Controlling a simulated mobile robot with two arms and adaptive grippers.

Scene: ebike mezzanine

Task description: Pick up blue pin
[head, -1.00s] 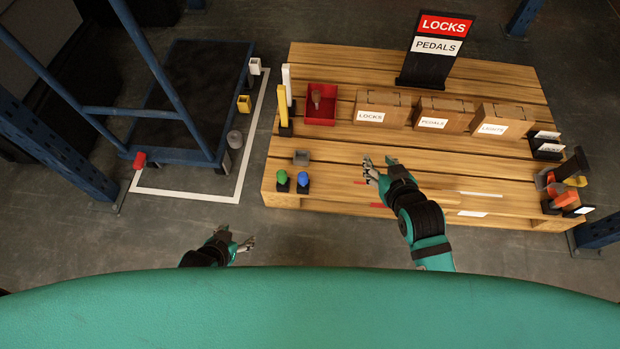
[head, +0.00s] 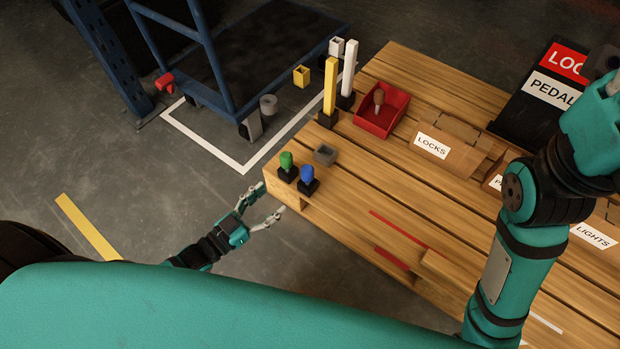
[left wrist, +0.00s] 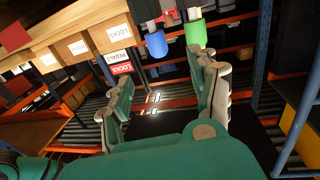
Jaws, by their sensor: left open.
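The blue pin (head: 307,173) stands upright in a small black base near the left front corner of the wooden pallet table, beside the green pin (head: 286,160). My left gripper (head: 270,203) is open and empty, just off the table's front left corner, a short way from the blue pin and not touching it. In the left wrist view the blue pin (left wrist: 156,45) and green pin (left wrist: 196,32) hang at the top, beyond the open fingers (left wrist: 158,88). My right arm crosses the right side of the head view; its gripper is not visible.
A yellow post (head: 330,87), a white post (head: 349,68) and a red bin (head: 382,112) stand further back. Cardboard boxes, one labelled LOCKS (head: 448,148), are to the right. A blue cart (head: 226,80) stands at left; open floor lies before it.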

